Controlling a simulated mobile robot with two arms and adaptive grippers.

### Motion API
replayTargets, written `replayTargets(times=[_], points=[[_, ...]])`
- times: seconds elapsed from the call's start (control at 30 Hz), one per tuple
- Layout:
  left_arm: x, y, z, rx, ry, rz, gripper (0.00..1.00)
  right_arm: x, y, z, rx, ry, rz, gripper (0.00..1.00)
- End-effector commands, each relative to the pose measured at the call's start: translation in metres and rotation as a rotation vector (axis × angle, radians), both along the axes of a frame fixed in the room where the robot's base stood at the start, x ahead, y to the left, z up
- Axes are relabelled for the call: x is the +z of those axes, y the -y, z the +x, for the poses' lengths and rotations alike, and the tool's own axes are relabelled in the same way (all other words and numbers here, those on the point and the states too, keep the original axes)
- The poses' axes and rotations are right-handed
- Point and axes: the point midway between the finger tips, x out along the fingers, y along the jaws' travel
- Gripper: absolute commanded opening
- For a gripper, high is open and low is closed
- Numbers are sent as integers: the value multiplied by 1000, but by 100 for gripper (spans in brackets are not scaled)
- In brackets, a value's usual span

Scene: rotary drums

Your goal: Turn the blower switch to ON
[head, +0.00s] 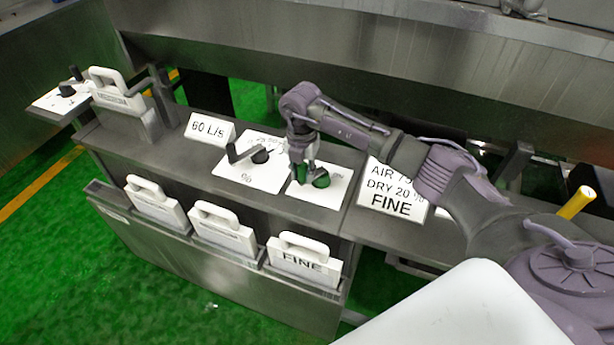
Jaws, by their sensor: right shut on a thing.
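The blower switch, a green knob (321,179) on a white plate (328,196), sits on the grey console top near the middle. My right gripper (302,175) reaches down over the plate and is shut on the switch. The fingers hide part of the switch, and I cannot read its ON and OFF marks. My left gripper is not in view.
A second white plate (262,176) with a black knob and lever lies just left. A "60 L/s" sign (209,129) stands behind it. An "AIR, DRY, FINE" sign (395,189) stands right.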

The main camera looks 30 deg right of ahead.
Motion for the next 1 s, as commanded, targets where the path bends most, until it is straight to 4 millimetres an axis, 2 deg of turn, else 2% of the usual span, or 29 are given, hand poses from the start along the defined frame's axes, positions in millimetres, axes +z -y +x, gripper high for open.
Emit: replayTargets(times=[0.4, 0.97, 1.0], points=[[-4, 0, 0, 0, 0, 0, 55, 1, -1, 14, -201, 6, 0, 0], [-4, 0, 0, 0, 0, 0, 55, 2, 0, 16, -234, 7, 0, 0], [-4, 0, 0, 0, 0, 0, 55, 2, 0, 16, -234, 8, 0, 29]])
